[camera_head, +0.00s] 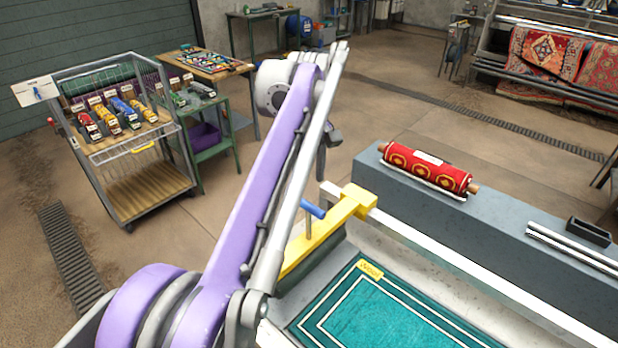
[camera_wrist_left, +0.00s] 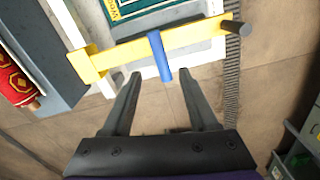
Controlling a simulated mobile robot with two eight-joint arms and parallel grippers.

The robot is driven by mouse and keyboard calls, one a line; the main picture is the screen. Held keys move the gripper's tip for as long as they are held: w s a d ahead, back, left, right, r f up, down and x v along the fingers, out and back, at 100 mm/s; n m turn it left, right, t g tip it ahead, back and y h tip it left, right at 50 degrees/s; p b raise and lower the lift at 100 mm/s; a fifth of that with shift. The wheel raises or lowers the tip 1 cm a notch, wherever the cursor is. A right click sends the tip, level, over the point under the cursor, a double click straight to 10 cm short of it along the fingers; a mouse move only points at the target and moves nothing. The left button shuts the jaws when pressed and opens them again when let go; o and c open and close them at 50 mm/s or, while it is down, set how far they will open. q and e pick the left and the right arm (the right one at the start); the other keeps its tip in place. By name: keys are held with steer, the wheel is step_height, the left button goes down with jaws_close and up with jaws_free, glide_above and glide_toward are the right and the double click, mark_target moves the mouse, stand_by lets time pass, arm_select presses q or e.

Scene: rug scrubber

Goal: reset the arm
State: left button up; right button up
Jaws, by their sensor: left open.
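My left arm (camera_head: 272,190), purple and grey, reaches up from the bottom left across the head view. My left gripper (camera_wrist_left: 160,74) is open in the wrist view, with nothing gripped. In the head view its dark fingers (camera_head: 322,162) point down, partly hidden behind the arm. A blue handle (camera_head: 313,209) stands on a yellow bar (camera_head: 345,211), below the fingers with a visible gap. In the wrist view the blue handle's (camera_wrist_left: 158,55) near end appears between the fingertips; the yellow bar (camera_wrist_left: 120,54) runs across beyond them. My right gripper is not in view.
A teal rug (camera_head: 385,315) lies in the bed beside the yellow bar. A rolled red rug (camera_head: 427,170) rests on the grey ledge (camera_head: 500,215) at right. The floor between cart and ledge is largely clear.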

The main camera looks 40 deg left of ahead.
arm_select(q)
steer(key=shift+d, duration=0.1)
steer(key=s+d+f+m+t, duration=0.3)
steer(key=s+d+f+m, duration=0.4)
steer(key=f, duration=0.4)
steer(key=s+d+f+m+t, duration=0.3)
steer(key=s+d+f+m, duration=0.3)
steer(key=d+f, duration=0.4)
steer(key=shift+s+f+m, duration=0.4)
steer(key=shift+f+m, duration=0.1)
steer(key=shift+m, duration=0.4)
